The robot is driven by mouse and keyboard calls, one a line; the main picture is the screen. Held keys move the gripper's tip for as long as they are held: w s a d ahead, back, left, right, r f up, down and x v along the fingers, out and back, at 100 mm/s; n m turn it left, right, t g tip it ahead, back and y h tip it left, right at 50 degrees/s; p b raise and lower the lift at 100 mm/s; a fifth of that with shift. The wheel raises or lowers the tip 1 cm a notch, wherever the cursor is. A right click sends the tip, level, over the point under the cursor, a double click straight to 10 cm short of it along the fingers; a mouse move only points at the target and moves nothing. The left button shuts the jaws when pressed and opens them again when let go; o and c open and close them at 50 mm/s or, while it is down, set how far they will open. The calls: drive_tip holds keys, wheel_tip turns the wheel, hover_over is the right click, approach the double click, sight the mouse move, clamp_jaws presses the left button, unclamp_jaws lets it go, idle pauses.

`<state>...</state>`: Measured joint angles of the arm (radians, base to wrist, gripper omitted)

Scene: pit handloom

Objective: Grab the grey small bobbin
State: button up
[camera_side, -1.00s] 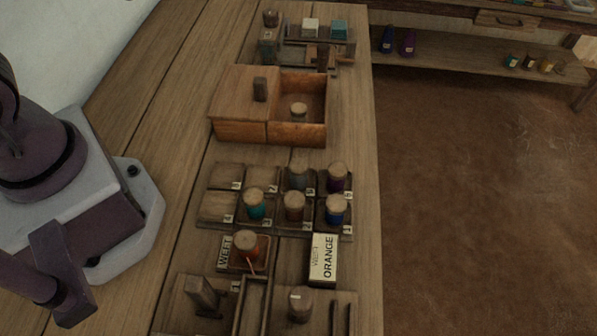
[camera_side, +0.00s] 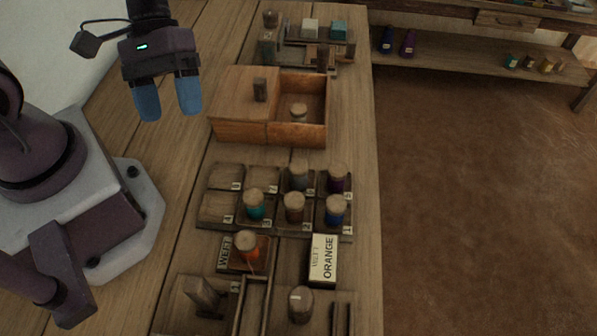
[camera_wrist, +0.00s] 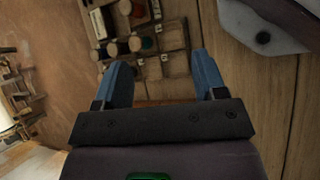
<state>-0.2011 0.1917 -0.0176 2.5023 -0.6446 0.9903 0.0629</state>
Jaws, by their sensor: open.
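The grey small bobbin (camera_side: 298,180) stands upright with a pale wooden cap in the back row of a compartment tray (camera_side: 215,205), left of a purple bobbin (camera_side: 337,180). My gripper (camera_side: 169,114) has blue fingers pointing down, apart and empty. In the side view it is up and left of the tray, in the air left of the wooden box. It also shows in the wrist view (camera_wrist: 161,60).
A half-open wooden box (camera_side: 240,131) stands behind. The table's right edge is close.

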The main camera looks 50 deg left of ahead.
wheel_tip(320, 180, down, 3)
drive_tip(key=d+n+h, duration=0.3)
drive_tip(key=n+h, duration=0.1)
drive_tip(key=n, duration=0.1)
drive_tip(key=n+t, duration=0.9)
drive_tip(key=n, duration=0.3)
approach(306, 172)
drive_tip(key=s+a, duration=0.2)
drive_tip(key=shift+s+f+h, duration=0.15)
drive_tip(key=shift+s+h, duration=0.15)
drive_tip(key=shift+h, duration=0.1)
drive_tip(key=shift+t, duration=0.5)
drive_tip(key=x, duration=0.7)
drive_tip(key=shift+w+f, duration=0.1)
drive_tip(key=shift+w, duration=0.4)
drive_tip(key=shift+w+a+f+x, duration=0.1)
drive_tip(key=shift+x, duration=0.8)
drive_tip(key=shift+w+a+f+x, duration=0.1)
drive_tip(key=shift+x, duration=0.85)
drive_tip(key=shift+a+f+x, duration=0.1)
drive_tip(key=shift+x, duration=0.8)
drive_tip(key=shift+c, duration=0.5)
drive_tip(key=c, duration=0.9)
